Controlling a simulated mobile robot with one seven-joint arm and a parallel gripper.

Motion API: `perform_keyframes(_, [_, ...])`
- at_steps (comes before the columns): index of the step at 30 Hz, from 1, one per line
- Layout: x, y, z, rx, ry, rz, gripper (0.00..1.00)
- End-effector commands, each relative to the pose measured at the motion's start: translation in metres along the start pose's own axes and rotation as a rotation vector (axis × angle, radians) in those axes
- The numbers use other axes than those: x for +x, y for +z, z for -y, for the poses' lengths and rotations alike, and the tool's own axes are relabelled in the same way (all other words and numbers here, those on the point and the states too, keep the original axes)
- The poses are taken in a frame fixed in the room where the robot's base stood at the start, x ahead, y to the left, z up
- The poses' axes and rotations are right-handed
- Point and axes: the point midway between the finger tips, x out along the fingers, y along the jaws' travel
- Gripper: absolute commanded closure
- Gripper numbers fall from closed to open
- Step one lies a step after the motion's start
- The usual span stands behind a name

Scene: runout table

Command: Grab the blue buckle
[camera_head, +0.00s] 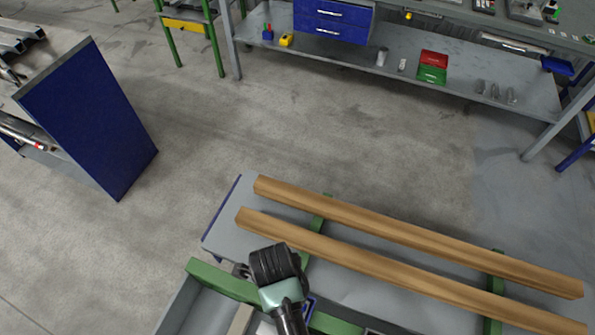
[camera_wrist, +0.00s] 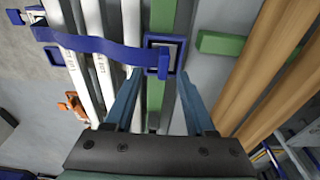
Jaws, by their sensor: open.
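The blue buckle (camera_wrist: 150,41) is a square frame with a grey centre, at the upper middle of the wrist view. A blue strap (camera_wrist: 100,49) runs left from it over white pipes. My gripper (camera_wrist: 160,82) is open, its two blue-grey fingers apart with nothing held between them. The buckle shows ahead of the fingertips and between their lines; I cannot tell the depth gap. In the head view my gripper (camera_head: 276,266) is over the near table, its fingers hidden under the black hand. A small blue frame shows just right of it, partly covered; it may be the buckle.
Two wooden beams (camera_head: 400,229) lie along the runout table, right of my gripper. White pipes (camera_wrist: 92,50) and an orange piece (camera_wrist: 72,106) are on the left in the wrist view. Green bars (camera_wrist: 222,44) cross nearby. A blue panel (camera_head: 92,120) stands at left; the floor between is clear.

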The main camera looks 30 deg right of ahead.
Motion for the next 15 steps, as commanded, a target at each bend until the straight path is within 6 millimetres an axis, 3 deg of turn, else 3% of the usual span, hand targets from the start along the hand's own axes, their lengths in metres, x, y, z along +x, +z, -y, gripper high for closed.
perform_keyframes(5, [0.011, -0.002, 0.001, -0.001, 0.001, -0.001, 0.45])
perform_keyframes(15, [0.051, -0.004, 0.005, -0.001, 0.0, 0.0, 0.45])
